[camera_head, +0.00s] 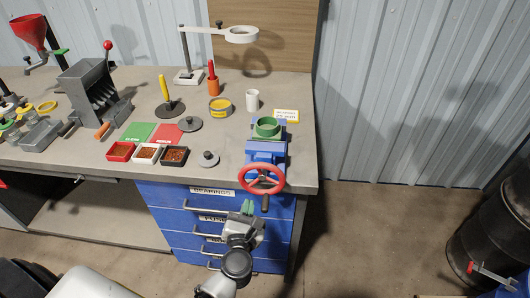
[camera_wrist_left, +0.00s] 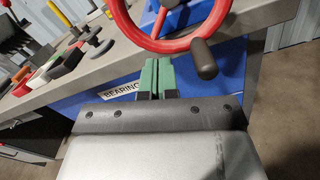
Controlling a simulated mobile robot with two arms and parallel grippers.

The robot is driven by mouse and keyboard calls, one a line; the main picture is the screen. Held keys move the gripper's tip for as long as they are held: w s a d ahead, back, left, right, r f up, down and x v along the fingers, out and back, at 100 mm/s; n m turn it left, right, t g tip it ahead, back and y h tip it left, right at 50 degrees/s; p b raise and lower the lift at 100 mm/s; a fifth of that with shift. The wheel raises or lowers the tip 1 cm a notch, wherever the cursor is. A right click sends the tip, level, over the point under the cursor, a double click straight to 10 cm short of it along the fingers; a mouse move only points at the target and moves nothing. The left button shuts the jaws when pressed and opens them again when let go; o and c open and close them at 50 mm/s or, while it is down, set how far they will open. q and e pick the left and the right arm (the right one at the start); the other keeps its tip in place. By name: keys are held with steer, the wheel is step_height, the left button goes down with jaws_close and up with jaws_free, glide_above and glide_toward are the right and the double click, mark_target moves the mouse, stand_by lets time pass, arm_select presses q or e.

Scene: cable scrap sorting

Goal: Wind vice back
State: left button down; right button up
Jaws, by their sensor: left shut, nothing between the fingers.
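In the left wrist view the red wheel (camera_wrist_left: 133,32) and the knob (camera_wrist_left: 204,59) show close up. My left gripper (camera_head: 247,207) is shut and empty, with green fingertips (camera_wrist_left: 157,78), just below and left of the wheel, apart from the knob. My right gripper is not in view.
Blue drawers (camera_head: 180,218) with handles stand under the bench. On the bench are small red, white and black trays (camera_head: 147,153), grey lids, a yellow tin (camera_head: 220,107), a white cup (camera_head: 252,100) and a magnifier stand (camera_head: 188,75). The floor right of the bench is clear; a black drum (camera_head: 495,228) stands far right.

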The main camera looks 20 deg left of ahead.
arm_select(q)
steer(key=a+b+v, duration=0.1)
steer(key=v, duration=0.7)
steer(key=shift+s+b, duration=0.2)
steer(key=shift+b, duration=0.15)
stand_by(0.4)
